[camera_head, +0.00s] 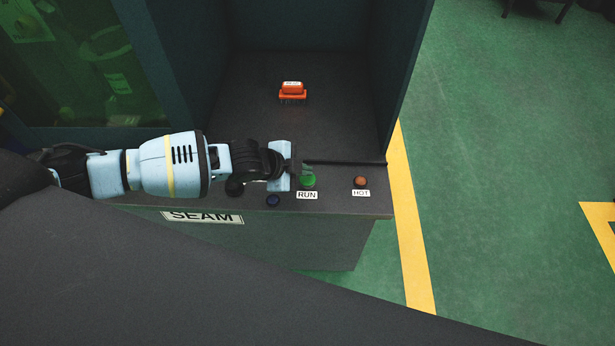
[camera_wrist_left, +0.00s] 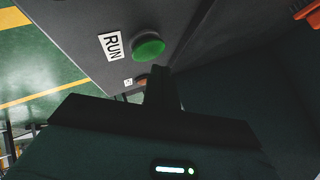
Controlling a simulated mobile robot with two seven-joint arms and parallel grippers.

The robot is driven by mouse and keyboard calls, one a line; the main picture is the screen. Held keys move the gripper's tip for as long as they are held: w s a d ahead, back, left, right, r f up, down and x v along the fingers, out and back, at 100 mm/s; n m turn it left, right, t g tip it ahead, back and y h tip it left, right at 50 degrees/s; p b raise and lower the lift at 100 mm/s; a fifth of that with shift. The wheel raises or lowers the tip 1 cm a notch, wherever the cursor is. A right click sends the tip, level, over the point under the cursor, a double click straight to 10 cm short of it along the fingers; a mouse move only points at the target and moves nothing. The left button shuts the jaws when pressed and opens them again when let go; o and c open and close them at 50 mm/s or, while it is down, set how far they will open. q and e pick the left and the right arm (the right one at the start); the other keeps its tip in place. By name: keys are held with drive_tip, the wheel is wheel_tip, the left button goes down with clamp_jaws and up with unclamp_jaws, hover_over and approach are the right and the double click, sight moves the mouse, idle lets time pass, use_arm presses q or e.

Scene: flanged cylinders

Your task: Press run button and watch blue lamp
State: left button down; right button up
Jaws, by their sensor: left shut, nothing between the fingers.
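The green run button (camera_head: 308,181) sits on the front ledge of the dark machine, above a white RUN label (camera_head: 307,195). The button also shows in the left wrist view (camera_wrist_left: 148,47), close beyond my fingers. A dark blue lamp (camera_head: 273,200) is on the ledge to the left of the RUN label and looks unlit. My left gripper (camera_head: 300,172) is shut and empty, reaching in from the left with its tip close beside the green button. I cannot tell whether the tip touches it. My right gripper is not in view.
An orange-red lamp or button (camera_head: 360,182) labelled HOT is at the ledge's right. An orange brush-like object (camera_head: 292,92) lies in the machine's recess between side walls. A SEAM label (camera_head: 202,216) is on the front face. Green floor (camera_head: 500,160) with yellow lines is open at right.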

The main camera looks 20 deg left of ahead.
sight(303, 180)
use_arm(q)
drive_tip(key=shift+f, duration=0.15)
idle(0.7)
drive_tip(key=shift+f, duration=0.3)
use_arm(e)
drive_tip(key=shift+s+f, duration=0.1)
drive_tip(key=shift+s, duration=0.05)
